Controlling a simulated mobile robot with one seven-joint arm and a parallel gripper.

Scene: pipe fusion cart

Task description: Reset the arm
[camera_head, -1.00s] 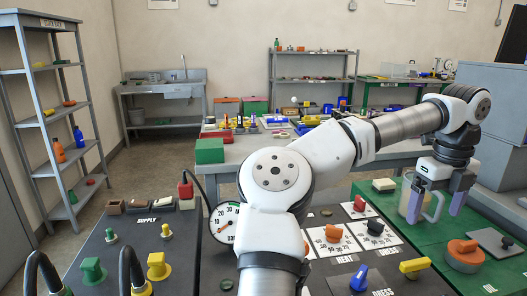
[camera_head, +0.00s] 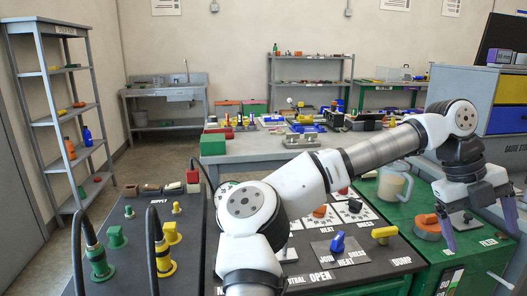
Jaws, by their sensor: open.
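My arm reaches from the bottom middle across the cart to the right in the head view. My gripper (camera_head: 480,226) hangs at its end, pointing down over the green right part of the cart. A dark plate with a small knob (camera_head: 466,220) shows behind and between the fingers.
The dark panel holds a blue lever (camera_head: 338,242), a yellow handle (camera_head: 384,234) and yellow and green valves (camera_head: 170,236) with hoses at left. My arm hides part of the panel. A grey table (camera_head: 240,150) with several parts stands behind. Floor at left is clear.

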